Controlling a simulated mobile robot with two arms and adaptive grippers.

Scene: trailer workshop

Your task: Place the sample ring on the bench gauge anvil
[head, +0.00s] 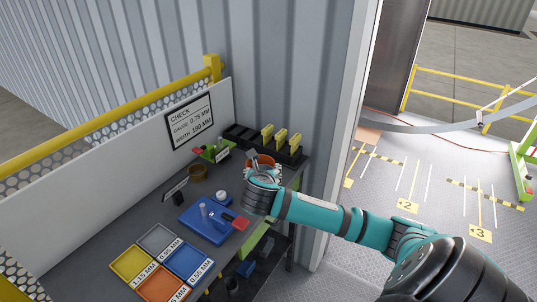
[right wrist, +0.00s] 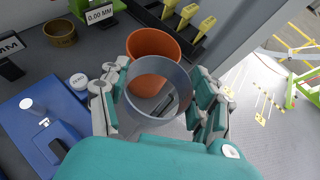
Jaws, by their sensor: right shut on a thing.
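The sample ring (right wrist: 182,82), a grey open cylinder, is between the fingers of my right gripper (right wrist: 158,98) in the right wrist view. The gripper is shut on it, above the bench in front of an orange cup (right wrist: 154,45). In the head view my right gripper (head: 262,174) hides most of the cup, and the ring is hard to make out. The bench gauge looks to be the blue base (head: 205,228) to the left of the gripper, with a small pale upright part (head: 204,211) on it. I cannot tell for sure which part is the anvil. My left gripper is not in view.
A white round piece (head: 221,195) stands beside the blue base. A brown ring-like dish (head: 198,172) and a 0.00 MM display (right wrist: 100,14) are farther back. Yellow tools (head: 281,138) stand in a black rack. Coloured label trays (head: 188,262) fill the near bench.

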